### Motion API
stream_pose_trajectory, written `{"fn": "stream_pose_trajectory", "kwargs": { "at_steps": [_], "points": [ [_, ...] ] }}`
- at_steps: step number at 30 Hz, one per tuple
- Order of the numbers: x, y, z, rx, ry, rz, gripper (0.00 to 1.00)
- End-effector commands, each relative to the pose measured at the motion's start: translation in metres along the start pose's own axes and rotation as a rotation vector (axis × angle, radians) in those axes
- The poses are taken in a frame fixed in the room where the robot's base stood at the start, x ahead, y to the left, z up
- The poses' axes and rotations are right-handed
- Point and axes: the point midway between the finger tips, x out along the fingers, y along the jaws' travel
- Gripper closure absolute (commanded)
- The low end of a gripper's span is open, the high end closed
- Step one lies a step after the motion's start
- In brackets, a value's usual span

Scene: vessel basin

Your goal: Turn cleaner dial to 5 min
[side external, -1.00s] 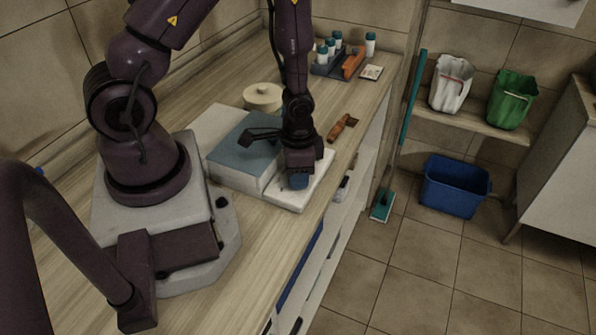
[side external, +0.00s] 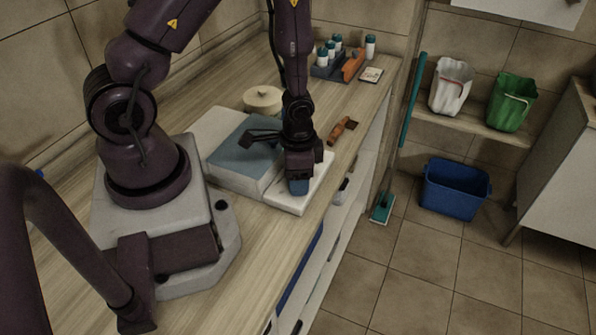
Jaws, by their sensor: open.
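The cleaner (side external: 228,166) is a box with a blue-grey top and pale sides on the wooden counter, with a low white front slab (side external: 317,190). My gripper (side external: 299,178) points down over the slab, just in front of the box. A small blue piece (side external: 299,187) shows right below the fingers; I cannot tell whether it is the dial or whether the fingers touch it. The fingers are small and dark here, and their gap is hard to see. The dial's marks, its pointer and the 5 min position cannot be read.
A round cream lidded pot (side external: 263,99) stands behind the box. An orange-brown tool (side external: 343,129) lies to the right. A rack with white, blue-capped bottles (side external: 328,62) is at the back. The counter (side external: 256,254) in front is clear.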

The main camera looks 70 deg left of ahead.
Motion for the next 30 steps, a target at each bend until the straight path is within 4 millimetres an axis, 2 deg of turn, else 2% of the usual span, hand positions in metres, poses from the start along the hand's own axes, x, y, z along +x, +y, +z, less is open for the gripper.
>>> {"fn": "stream_pose_trajectory", "kwargs": {
  "at_steps": [5,8,21,25,30],
  "points": [
    [-0.009,0.000,-0.001,-0.002,0.002,0.000,0.43],
    [-0.023,-0.001,-0.001,-0.003,0.005,-0.001,0.43],
    [-0.103,-0.001,-0.001,-0.002,0.005,-0.004,0.43],
    [-0.119,-0.001,-0.001,-0.001,0.003,-0.003,0.43],
    [-0.129,0.000,0.000,0.000,0.001,-0.001,0.43]
  ]
}}
